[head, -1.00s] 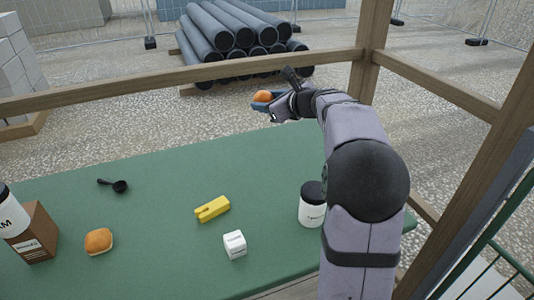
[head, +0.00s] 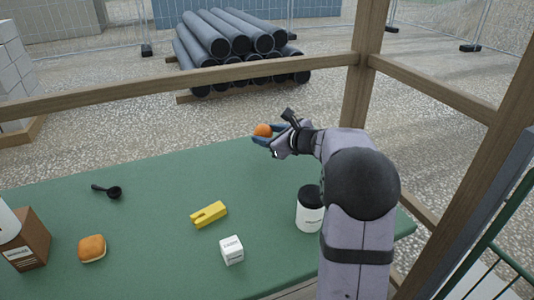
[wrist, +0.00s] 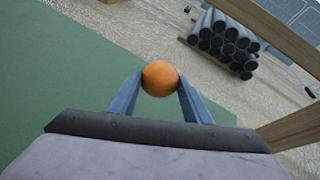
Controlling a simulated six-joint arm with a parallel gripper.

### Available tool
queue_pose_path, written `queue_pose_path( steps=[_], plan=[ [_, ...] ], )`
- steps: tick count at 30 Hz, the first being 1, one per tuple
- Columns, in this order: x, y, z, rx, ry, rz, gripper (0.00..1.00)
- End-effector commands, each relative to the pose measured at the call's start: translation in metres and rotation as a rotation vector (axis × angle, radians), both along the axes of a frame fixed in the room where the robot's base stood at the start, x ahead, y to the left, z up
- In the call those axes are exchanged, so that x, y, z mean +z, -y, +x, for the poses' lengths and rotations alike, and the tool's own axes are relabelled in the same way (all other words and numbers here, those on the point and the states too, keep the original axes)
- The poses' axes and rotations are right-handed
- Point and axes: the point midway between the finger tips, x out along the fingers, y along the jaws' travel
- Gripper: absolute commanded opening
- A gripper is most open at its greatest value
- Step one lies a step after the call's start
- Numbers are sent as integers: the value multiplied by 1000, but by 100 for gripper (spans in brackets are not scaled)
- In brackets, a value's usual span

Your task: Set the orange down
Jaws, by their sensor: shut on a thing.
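The orange (head: 263,130) is a small round fruit held between the blue fingers of my gripper (head: 266,138). In the wrist view the orange (wrist: 160,78) sits between the two fingertips (wrist: 160,82), touching both. My gripper is shut on it near the far edge of the green table (head: 150,225). The orange appears to be above the tabletop; the exact height is hard to tell.
A white jar with a black lid (head: 310,210), a white box (head: 232,250), a yellow block (head: 209,214), a bun (head: 92,248), a black scoop (head: 108,191) and a brown box (head: 28,240) stand on the table. A wooden rail (head: 180,78) runs behind. The table's far middle is clear.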

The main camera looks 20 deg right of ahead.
Motion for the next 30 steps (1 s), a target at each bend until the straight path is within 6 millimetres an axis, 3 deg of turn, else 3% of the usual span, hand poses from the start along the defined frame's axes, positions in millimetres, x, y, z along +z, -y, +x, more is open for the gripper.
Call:
queue_pose_path(
  steps=[8,18,30],
  plan=[
    [-9,0,0,0,1,1,19],
    [-52,0,0,-1,0,2,19],
    [-56,0,0,0,2,0,19]
  ],
)
